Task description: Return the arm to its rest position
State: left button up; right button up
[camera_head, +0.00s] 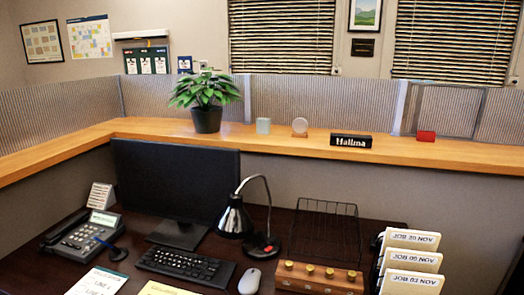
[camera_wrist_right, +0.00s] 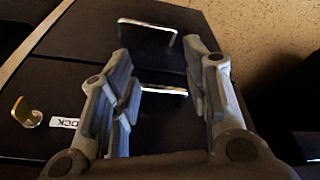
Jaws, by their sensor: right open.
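My right gripper (camera_wrist_right: 156,50) shows in the right wrist view with its two grey fingers spread apart and nothing gripped between them. Beyond the fingers is a dark cabinet or drawer front with an upper metal handle (camera_wrist_right: 148,24) and a lower metal handle (camera_wrist_right: 165,91). The lower handle appears in the gap between the fingers and is partly hidden by them; I cannot tell how far off it is. Neither gripper shows in the head view. My left gripper is not in view.
A brass hook (camera_wrist_right: 27,112) sits by a partly hidden label (camera_wrist_right: 64,122) on the dark front. In the head view, the desk holds a monitor (camera_head: 172,185), a lamp (camera_head: 235,218), a phone (camera_head: 88,238), a wire tray (camera_head: 325,230) and job folders (camera_head: 410,262).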

notch_tip(320, 180, down, 13)
jog(key=s, duration=0.2)
jog(key=s+d+f+g, duration=0.2)
jog(key=s+d+f, duration=0.1)
jog(key=s+f, duration=1.5)
jog(key=shift+d+f, duration=0.15)
jog(key=shift+f, duration=0.25)
